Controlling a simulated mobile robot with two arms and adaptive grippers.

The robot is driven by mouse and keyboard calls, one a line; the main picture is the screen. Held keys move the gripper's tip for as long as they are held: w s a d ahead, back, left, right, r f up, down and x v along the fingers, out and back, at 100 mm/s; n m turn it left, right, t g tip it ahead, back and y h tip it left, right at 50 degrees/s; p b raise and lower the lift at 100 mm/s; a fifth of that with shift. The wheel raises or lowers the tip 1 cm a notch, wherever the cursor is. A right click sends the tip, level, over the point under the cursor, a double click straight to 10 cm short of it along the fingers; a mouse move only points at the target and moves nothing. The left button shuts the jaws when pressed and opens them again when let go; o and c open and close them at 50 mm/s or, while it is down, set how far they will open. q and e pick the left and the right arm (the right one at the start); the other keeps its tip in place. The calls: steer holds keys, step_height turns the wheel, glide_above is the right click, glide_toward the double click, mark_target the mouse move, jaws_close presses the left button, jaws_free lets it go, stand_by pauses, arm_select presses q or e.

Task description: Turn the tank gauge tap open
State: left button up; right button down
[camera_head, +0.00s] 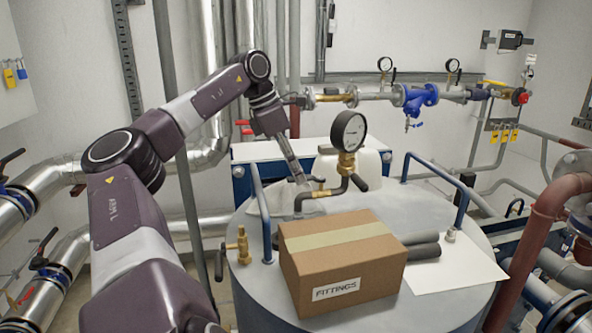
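The round white tank gauge (348,131) stands upright on a brass fitting (346,160) above the grey tank (240,215). A short dark lever (359,183) points down to the right from below this fitting; it looks like the tap's handle. A bent dark pipe (303,200) with a brass piece (321,193) runs from the fitting down toward the tank top. My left gripper (304,182) reaches in from the left, pointing down, just left of the brass piece. It is seen edge-on, so its opening and any contact are unclear. My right gripper is out of view.
A cardboard box labelled FITTINGS (345,265) sits on the tank top in front of the gauge. Blue handrails (262,212) rise from the tank. A brass valve (243,245) stands at its left edge.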

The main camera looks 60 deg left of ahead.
arm_select(q)
steer(key=v, duration=1.2)
steer(key=shift+w, duration=0.1)
stand_by(0.4)
